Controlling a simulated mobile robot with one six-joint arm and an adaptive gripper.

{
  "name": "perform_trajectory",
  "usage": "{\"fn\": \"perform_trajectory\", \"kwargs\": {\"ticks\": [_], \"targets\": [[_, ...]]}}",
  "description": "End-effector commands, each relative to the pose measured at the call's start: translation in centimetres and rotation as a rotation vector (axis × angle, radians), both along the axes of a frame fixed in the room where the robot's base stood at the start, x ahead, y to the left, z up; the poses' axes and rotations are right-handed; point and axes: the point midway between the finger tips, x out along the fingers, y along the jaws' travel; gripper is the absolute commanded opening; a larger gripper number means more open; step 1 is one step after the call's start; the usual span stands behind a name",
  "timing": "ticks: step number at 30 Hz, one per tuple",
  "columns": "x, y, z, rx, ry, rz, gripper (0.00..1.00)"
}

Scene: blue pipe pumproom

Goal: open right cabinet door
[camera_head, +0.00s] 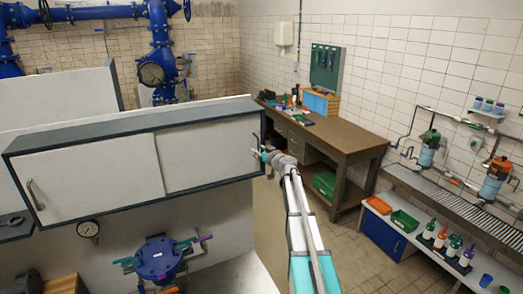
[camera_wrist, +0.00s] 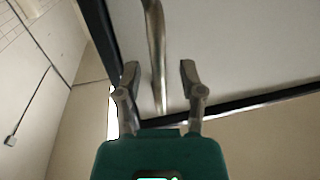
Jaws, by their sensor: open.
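The wall cabinet has a dark frame (camera_head: 130,128) and two white door panels. The right cabinet door (camera_head: 208,153) looks closed, and its handle (camera_head: 256,139) is near its right edge. The left door (camera_head: 90,180) also looks closed, with a handle at its far left. My gripper (camera_head: 262,153) is at the right end of the cabinet, by the right handle. In the wrist view my gripper (camera_wrist: 157,75) is open, and the metal handle bar (camera_wrist: 156,50) shows between its two fingers. I cannot tell whether a finger touches the bar.
A pressure gauge (camera_head: 88,229) and a blue pump-like unit (camera_head: 158,258) are below the cabinet. A wooden workbench (camera_head: 335,135) stands behind to the right. Tiled floor (camera_head: 350,240) lies open to the right of my arm.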

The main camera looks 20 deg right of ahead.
Motion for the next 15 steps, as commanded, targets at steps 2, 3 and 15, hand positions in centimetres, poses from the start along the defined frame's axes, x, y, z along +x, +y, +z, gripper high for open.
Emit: {"fn": "perform_trajectory", "kwargs": {"ticks": [2,3,15], "targets": [[0.3,0.04,0.0,0.0,0.0,0.0,0.51],[0.35,0.05,0.0,0.0,0.0,-0.001,0.51],[0.31,0.02,0.0,0.0,0.0,-0.001,0.29]]}}
